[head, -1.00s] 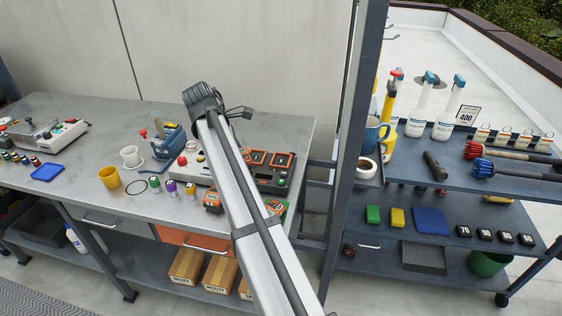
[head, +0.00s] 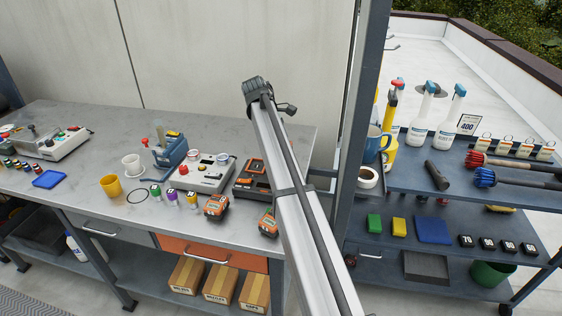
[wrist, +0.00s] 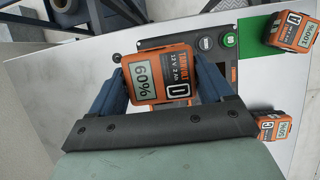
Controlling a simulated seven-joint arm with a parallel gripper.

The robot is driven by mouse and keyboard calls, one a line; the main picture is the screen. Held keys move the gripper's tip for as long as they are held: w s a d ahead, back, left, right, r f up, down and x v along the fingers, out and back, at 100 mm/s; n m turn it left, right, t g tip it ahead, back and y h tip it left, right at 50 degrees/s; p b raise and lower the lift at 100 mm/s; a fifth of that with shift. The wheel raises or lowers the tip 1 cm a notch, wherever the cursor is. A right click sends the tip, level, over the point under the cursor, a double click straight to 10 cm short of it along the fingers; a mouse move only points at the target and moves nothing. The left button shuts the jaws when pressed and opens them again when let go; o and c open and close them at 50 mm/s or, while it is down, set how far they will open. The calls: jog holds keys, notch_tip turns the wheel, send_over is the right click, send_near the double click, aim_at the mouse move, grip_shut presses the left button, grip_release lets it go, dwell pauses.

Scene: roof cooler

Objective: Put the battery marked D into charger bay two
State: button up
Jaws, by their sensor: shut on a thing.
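The battery is between the two blue-grey fingers. The dark charger with orange parts (wrist: 185,44) lies beyond and below it, with a green round button; whether they touch is unclear, and the battery and gripper hide much of the charger. In the head view the charger (head: 247,182) stands on the bench, its right side hidden by my arm. My gripper and the held battery do not show there.
Two more orange batteries (head: 216,206) (head: 267,224) stand at the bench's front. The wrist view shows one by a green patch (wrist: 308,32) and one lower right (wrist: 275,126). A grey device (head: 205,176) and small bottles (head: 173,194) are left of the charger. A post (head: 352,130) rises right.

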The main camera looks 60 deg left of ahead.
jog(key=shift+f, duration=2.75)
jog(key=shift+f, duration=0.15)
jog(key=o, duration=1.4)
jog(key=shift+c, duration=0.2)
jog(key=v, duration=1.2)
